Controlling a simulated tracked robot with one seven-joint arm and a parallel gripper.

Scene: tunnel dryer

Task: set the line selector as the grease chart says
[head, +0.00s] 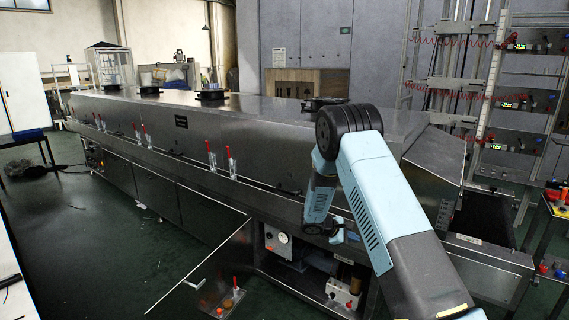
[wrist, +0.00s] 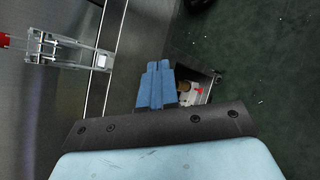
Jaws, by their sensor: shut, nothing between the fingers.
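My gripper (wrist: 157,68) shows its blue fingers pressed together, with nothing between them, in the wrist view. In the head view my arm reaches down in front of the dryer, and the gripper (head: 338,232) is near the open bay under its right end. Low in that bay is a pale box (head: 343,290) with dark and reddish parts on it. In the wrist view a pale fitting with a red lever (wrist: 199,91) and a brass-coloured part lies partly hidden behind my fingers and wrist. I cannot tell which part is the line selector. No readable grease chart shows.
The long steel dryer (head: 180,125) carries several red-handled clamps along its side; one clamp (wrist: 65,48) is close in the wrist view. A round white dial (head: 282,238) sits in the bay. An open panel (head: 215,268) juts out left of it.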

